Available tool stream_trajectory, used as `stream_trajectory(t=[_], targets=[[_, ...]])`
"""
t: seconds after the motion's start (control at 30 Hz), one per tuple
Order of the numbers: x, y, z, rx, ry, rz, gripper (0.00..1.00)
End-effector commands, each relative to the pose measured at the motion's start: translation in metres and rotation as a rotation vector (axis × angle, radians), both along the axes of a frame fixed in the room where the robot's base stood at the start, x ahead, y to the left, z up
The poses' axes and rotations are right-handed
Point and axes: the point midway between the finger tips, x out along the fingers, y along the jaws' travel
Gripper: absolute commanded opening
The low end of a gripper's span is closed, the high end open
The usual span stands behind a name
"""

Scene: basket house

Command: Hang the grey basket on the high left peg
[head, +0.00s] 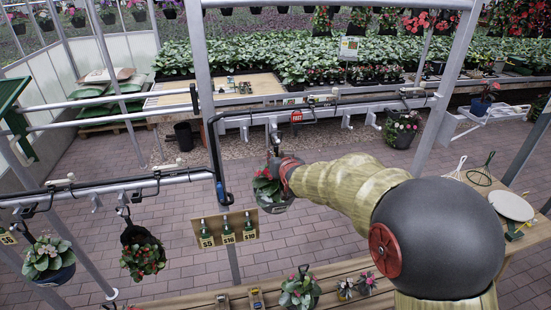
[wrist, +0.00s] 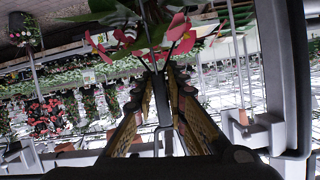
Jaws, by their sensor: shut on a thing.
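My gripper (head: 277,170) is shut on the hanger of a basket. The basket (head: 277,207) hangs below it with green leaves and small red flowers; its body is partly hidden by leaves and my arm. In the wrist view the two fingers (wrist: 160,105) close around a thin dark hanger (wrist: 163,112), with red flowers (wrist: 182,35) close by. A dark rail with white pegs runs behind the gripper; one peg (head: 275,130) shows just above it. I cannot tell which peg is the high left one, nor whether the hanger touches any peg.
Another basket (head: 400,132) hangs at the right of the far rail. A price board (head: 228,229) stands below. A wooden bench (head: 370,265) lies in front.

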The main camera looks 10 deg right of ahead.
Motion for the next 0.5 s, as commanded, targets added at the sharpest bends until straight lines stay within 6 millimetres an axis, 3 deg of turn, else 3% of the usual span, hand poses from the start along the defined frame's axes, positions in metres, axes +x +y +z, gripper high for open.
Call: stream_trajectory(t=[0.1,0.5], targets=[[0.0015,0.0001,0.0063,0.0,-0.01,0.0,0.0],[0.0019,0.0,-0.0013,0.0,-0.01,0.0,0.0]])
